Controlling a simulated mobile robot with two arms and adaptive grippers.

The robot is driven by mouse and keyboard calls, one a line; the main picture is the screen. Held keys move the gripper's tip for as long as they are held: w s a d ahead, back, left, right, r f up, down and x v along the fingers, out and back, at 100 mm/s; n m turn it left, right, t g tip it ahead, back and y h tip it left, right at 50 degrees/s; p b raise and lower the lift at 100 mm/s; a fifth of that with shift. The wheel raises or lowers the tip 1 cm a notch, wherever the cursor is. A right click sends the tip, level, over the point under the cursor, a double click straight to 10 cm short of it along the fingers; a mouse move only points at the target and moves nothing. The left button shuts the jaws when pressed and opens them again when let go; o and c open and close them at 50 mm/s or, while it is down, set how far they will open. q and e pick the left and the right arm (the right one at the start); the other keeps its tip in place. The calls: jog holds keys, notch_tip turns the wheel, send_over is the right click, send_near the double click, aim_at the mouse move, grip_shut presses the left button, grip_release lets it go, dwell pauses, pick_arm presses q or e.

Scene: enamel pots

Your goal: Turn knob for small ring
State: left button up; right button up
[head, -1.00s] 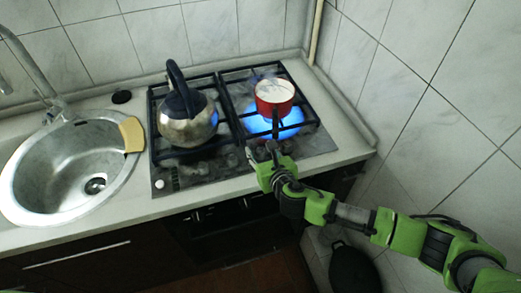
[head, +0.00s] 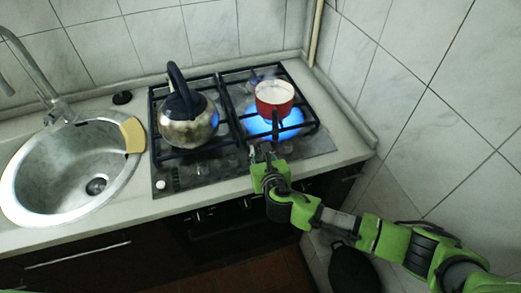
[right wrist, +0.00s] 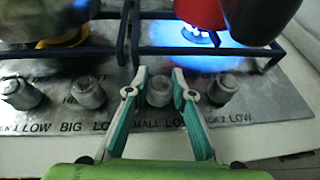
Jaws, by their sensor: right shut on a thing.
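A row of grey knobs runs along the front of the stove, seen in the right wrist view. My right gripper (right wrist: 157,80) is shut around the knob (right wrist: 159,93) above the partly covered label "SMALL LOW", one finger on each side. In the head view my right gripper (head: 262,153) is at the stove's front edge, below the red pot, and hides the knob. A blue flame (right wrist: 197,36) burns under the red pot (right wrist: 200,12). My left gripper is not in view.
Other knobs (right wrist: 88,94) and (right wrist: 222,89) stand close on both sides. The red pot (head: 274,97) with whitish contents and a steel kettle (head: 188,125) stand on the black grates. A sink (head: 70,170) with a yellow sponge (head: 132,134) is at left; a tiled wall is at right.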

jog(key=shift+a+m+h, duration=0.1)
jog(key=shift+m+h, duration=0.8)
jog(key=shift+m+h+p, duration=0.3)
jog(key=shift+m+h, duration=0.5)
jog(key=shift+h, duration=0.3)
jog(key=shift+m+g+h+b, duration=0.3)
jog(key=shift+m+h, duration=0.8)
jog(key=shift+h, duration=0.1)
jog(key=shift+m+g+h+b, duration=0.4)
jog(key=shift+m+h+b, duration=0.1)
jog(key=shift+m+h, duration=0.65)
jog(key=shift+h, duration=0.25)
jog(key=o, duration=1.1)
jog(key=shift+o, duration=0.2)
